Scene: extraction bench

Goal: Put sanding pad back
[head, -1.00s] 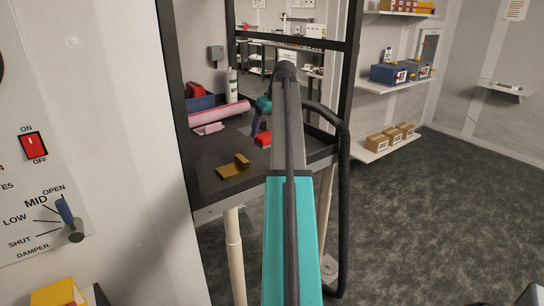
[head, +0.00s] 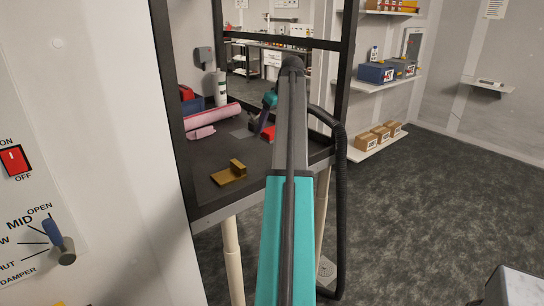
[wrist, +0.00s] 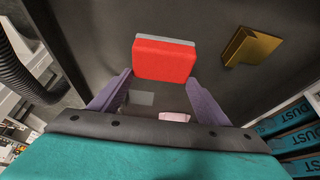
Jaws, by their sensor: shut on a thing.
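The sanding pad appears as a red block with a grey layer (wrist: 165,62) in the wrist view. My gripper (wrist: 158,80) has purple fingers on either side of it and is shut on it. In the head view the red pad (head: 268,132) shows only in part beside my arm, over the dark bench top (head: 205,160). My gripper (head: 262,121) is partly hidden there by my arm. A flat grey rectangle (head: 242,133) lies on the bench left of the pad. I cannot tell how high the pad is above the bench.
A brass angled block (head: 230,174) lies near the bench's front edge. Black frame posts (head: 344,70) bound the bench opening. A control panel (head: 60,225) is at left.

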